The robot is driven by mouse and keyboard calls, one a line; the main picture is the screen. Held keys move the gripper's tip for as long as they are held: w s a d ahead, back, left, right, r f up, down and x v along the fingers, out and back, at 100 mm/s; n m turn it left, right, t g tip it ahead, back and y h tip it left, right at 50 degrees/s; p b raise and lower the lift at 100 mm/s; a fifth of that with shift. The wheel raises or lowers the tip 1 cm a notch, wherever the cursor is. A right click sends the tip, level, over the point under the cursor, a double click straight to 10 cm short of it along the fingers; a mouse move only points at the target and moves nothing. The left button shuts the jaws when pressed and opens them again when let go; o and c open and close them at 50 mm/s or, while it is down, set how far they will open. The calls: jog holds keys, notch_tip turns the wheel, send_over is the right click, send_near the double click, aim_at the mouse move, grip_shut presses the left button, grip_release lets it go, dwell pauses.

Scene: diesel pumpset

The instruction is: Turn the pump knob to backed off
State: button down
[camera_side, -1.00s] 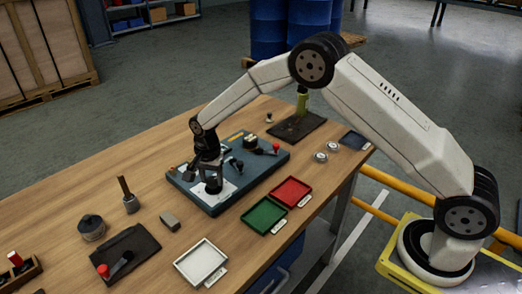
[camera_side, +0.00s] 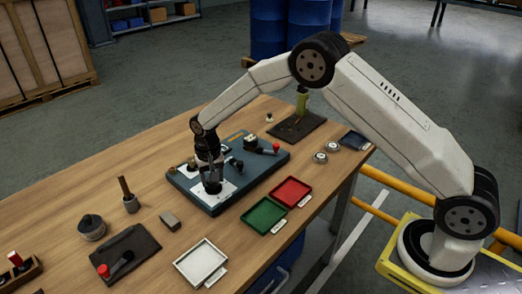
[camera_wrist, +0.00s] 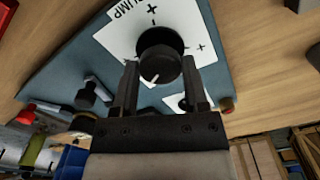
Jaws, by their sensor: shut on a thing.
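The pump knob (camera_wrist: 160,52) is round and black with a white pointer line. In the wrist view it sits on a white label marked "PUMP" with plus and minus signs, and its line points towards the bottom of the picture, slightly left. My gripper (camera_wrist: 160,62) has one finger on each side of the knob and is shut on it. In the side view my gripper (camera_side: 211,180) comes down from above onto the left part of the blue-grey panel (camera_side: 252,190). There the fingers largely hide the knob.
Green (camera_side: 264,215) and red (camera_side: 291,192) trays lie in front. A white tray (camera_side: 201,262), a grey block (camera_side: 170,221) and a dark plate (camera_side: 125,254) are nearer.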

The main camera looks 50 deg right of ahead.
jog(key=n, duration=1.1)
jog(key=shift+d, duration=0.1)
jog(key=shift+n, duration=0.3)
jog(key=shift+c, duration=0.5)
grip_release()
jog(key=shift+r, duration=0.15)
jog(key=shift+r, duration=3.8)
jog(key=shift+s, duration=0.1)
